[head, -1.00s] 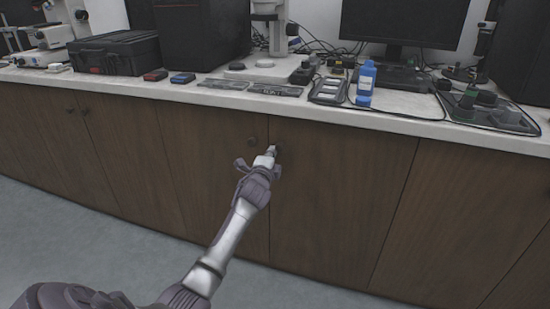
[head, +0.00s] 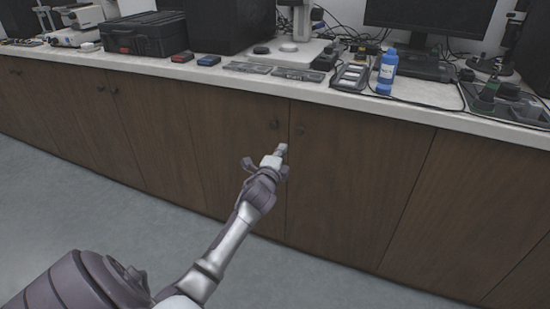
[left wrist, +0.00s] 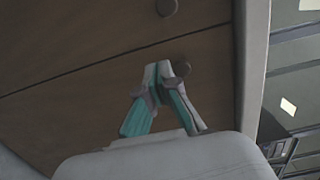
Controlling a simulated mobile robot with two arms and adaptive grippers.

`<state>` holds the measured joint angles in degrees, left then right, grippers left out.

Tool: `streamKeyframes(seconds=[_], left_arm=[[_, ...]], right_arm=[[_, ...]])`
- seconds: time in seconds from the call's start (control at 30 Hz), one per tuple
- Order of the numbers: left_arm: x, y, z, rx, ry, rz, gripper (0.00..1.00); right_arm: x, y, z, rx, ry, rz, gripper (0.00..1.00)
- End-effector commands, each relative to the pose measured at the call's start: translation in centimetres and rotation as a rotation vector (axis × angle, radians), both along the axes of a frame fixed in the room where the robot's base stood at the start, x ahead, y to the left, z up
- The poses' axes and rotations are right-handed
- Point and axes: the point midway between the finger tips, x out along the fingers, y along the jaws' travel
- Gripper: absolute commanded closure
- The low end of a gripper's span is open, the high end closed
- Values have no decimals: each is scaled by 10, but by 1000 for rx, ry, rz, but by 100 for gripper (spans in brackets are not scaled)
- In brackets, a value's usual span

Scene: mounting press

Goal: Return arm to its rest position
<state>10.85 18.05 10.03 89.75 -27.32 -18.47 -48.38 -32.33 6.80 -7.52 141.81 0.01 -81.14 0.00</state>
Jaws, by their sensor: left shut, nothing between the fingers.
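My left arm reaches in from the lower left in the head view. Its gripper (head: 281,150) is in front of the brown cabinet doors (head: 350,170), below the countertop. In the left wrist view the gripper's fingertips (left wrist: 158,68) meet, with nothing held between them. A round door knob (left wrist: 181,68) appears close beside the fingertips in that view, and another knob (left wrist: 167,7) is farther up. I cannot tell whether the gripper touches the door. My right gripper is not in view.
The white countertop (head: 240,87) runs above the doors. It carries a black case (head: 145,35), a blue bottle (head: 387,68), a grey tray (head: 350,76), a monitor (head: 425,15) and several small items. The grey floor (head: 100,215) in front of the cabinets is clear.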

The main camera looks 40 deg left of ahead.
Motion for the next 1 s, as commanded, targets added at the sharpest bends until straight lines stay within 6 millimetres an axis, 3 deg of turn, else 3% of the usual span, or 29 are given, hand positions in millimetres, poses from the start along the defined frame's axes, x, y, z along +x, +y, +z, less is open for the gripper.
streamKeyframes(seconds=[0.17,0.33,0.6,0.73,0.87,1.0], left_arm=[[-28,-9,1,-1,1,-1,100],[-43,-13,0,0,0,-1,100],[-47,-15,-1,-7,0,0,100],[-62,-31,-21,-124,40,16,100],[-109,-72,-67,-422,148,72,100],[-180,-132,-114,-779,314,182,100]], right_arm=[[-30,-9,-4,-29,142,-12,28],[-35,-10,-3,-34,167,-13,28],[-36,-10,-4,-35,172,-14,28],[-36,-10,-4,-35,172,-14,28],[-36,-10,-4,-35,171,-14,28],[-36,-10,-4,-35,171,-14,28]])
